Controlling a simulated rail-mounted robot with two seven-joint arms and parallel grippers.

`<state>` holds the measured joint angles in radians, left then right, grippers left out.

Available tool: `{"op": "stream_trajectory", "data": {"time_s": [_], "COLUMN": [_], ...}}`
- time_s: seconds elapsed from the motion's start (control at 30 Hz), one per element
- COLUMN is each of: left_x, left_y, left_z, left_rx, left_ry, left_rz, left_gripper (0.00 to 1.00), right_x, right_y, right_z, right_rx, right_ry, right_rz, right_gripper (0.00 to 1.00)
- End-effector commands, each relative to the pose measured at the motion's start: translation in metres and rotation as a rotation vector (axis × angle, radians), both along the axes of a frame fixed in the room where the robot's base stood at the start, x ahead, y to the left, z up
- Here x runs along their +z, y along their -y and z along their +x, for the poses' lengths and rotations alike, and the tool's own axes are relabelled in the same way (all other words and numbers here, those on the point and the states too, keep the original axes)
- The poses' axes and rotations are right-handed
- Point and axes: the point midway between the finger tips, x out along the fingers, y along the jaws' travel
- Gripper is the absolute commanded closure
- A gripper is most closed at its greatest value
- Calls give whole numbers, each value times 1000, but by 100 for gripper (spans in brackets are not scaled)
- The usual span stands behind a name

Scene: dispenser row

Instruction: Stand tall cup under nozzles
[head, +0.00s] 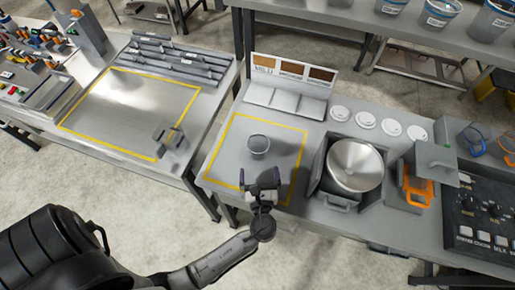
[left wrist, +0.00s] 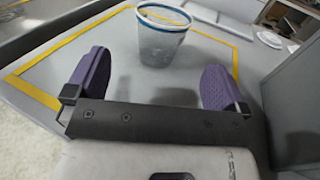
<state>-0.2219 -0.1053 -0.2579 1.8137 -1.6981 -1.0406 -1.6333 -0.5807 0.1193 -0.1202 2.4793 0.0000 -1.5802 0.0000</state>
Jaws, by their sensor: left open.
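A clear cup (head: 259,145) with a blue band at its rim stands upright on the grey table, inside the yellow outline. It also shows in the left wrist view (left wrist: 162,42), just beyond and between my purple fingertips. My left gripper (head: 261,180) is open and empty on the near side of the cup, apart from it. Its spread fingers also show in the left wrist view (left wrist: 157,76). My right gripper is not in view. I cannot make out any nozzles in these views.
A round metal pan (head: 355,165) stands right of the yellow outline, with an orange-handled item (head: 417,188) beyond it. A black control panel (head: 485,215) is at the far right. Colour-sample bins (head: 288,98) stand behind the cup. A gap separates the left table.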

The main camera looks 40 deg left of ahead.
Motion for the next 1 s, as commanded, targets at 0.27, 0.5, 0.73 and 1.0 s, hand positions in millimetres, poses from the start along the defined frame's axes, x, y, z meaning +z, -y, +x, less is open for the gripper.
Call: {"op": "stream_trajectory", "data": {"time_s": [0.27,0.5,0.73,1.0], "left_x": [0,0,1,0], "left_y": [-27,-33,-45,-66], "left_z": [25,31,46,67], "left_rx": [1,0,0,0], "left_ry": [1,1,3,2], "left_rz": [-1,-2,-1,-3], "left_gripper": [0,0,0,0], "right_x": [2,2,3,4], "right_y": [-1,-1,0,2], "right_z": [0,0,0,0], "right_rx": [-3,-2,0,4], "right_ry": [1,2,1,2], "right_rz": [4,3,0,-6], "right_gripper": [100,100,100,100]}}
